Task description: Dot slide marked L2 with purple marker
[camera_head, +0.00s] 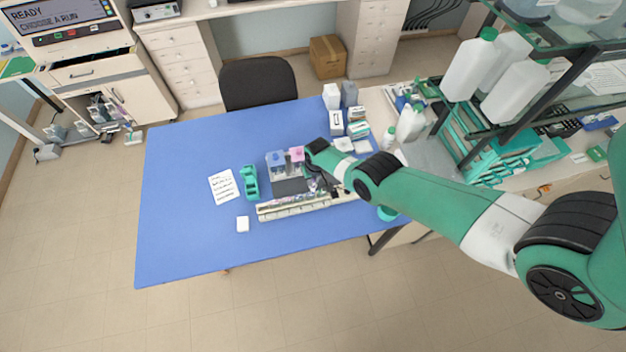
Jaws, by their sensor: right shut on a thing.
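My right arm reaches in from the right, and its gripper (318,182) is low over the blue table, at the right of the dark mat. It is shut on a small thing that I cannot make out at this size. A long cream rack (292,208) lies along the front of the work area, partly beside the gripper. The slides and their labels are too small to read, so I cannot tell which is L2. I cannot pick out the purple marker. My left gripper is not in view.
On the blue table (185,240) are a green holder (249,182), a written note (222,187), a small white block (242,224), a clear-blue container (276,161) and a pink item (297,154). Bottles and boxes crowd the back right. The table's left side is clear.

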